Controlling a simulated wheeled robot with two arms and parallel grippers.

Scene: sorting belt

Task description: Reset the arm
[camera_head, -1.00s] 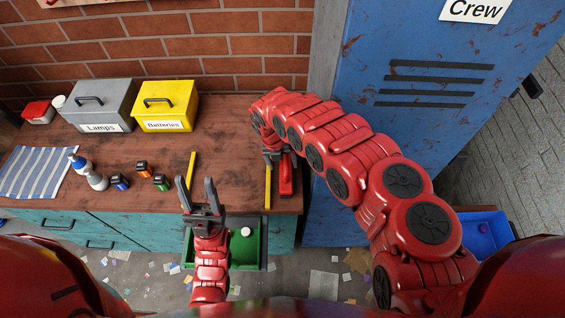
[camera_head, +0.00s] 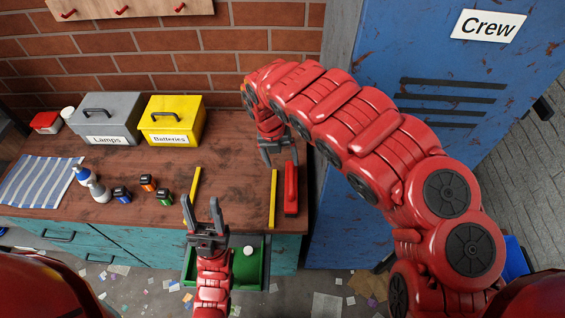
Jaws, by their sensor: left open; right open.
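My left gripper (camera_head: 202,214) is open and empty, its fingers pointing up at the front edge of the wooden counter, above a green tray. My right arm reaches in from the right and bends down over the counter's right end. My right gripper (camera_head: 279,156) is open with nothing between its fingers. It hangs just behind a red object (camera_head: 291,190) that lies on the counter. Whether it touches that object I cannot tell.
Yellow strips (camera_head: 273,198) lie on the counter. The green tray (camera_head: 247,270) holds a white round item. A grey Lamps box (camera_head: 108,115), a yellow Batteries box (camera_head: 172,119), bottles and several small coloured items stand left. A blue locker (camera_head: 345,215) bounds the right.

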